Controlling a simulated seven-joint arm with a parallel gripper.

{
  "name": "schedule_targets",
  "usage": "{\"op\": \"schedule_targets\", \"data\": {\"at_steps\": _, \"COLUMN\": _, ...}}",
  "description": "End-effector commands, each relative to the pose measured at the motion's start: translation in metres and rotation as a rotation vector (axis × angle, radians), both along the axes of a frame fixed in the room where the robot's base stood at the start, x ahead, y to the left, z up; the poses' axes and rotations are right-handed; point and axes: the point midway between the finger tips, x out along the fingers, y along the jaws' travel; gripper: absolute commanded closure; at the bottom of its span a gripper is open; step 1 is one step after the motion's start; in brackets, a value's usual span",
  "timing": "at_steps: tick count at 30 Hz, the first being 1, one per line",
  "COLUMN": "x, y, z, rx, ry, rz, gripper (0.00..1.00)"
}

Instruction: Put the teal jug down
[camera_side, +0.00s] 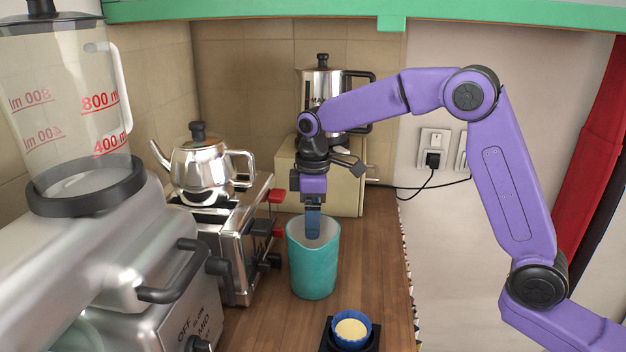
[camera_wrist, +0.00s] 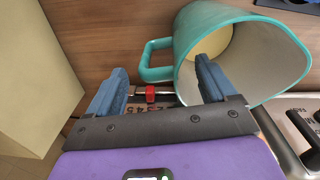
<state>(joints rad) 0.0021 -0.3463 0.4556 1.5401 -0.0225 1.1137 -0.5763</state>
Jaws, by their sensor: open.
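The teal jug (camera_side: 314,268) stands upright on the wooden counter (camera_side: 368,265) in the side view, its pale inside showing at the top. In the wrist view the jug (camera_wrist: 205,18) fills the upper right, with its teal handle (camera_wrist: 150,62) pointing left. My gripper (camera_side: 313,233) is at the jug's rim in the side view, pointing down. In the wrist view my gripper (camera_wrist: 161,66) has its blue fingers spread apart, with the handle showing between their tips. The right finger overlaps the jug's rim; I cannot tell whether it touches.
A toaster (camera_side: 240,245) with red levers is close left of the jug, with a silver teapot (camera_side: 200,165) on it. A cream box (camera_side: 345,190) bearing a metal pot (camera_side: 320,90) stands behind. A blue cup (camera_side: 350,328) is in front. A blender (camera_side: 75,110) is at left.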

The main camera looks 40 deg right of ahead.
Motion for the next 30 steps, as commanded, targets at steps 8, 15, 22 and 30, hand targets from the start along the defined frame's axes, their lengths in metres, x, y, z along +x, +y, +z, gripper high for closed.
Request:
{"op": "schedule_targets", "data": {"at_steps": 8, "x": -0.001, "y": 0.001, "z": 0.053, "rx": 0.003, "ry": -0.006, "rz": 0.0, "gripper": 0.16}}
{"op": "schedule_targets", "data": {"at_steps": 15, "x": -0.003, "y": 0.002, "z": 0.102, "rx": 0.003, "ry": -0.007, "rz": 0.0, "gripper": 0.16}}
{"op": "schedule_targets", "data": {"at_steps": 22, "x": -0.005, "y": 0.002, "z": 0.14, "rx": 0.003, "ry": -0.005, "rz": 0.0, "gripper": 0.16}}
{"op": "schedule_targets", "data": {"at_steps": 30, "x": -0.006, "y": 0.002, "z": 0.162, "rx": 0.002, "ry": -0.003, "rz": 0.001, "gripper": 0.16}}
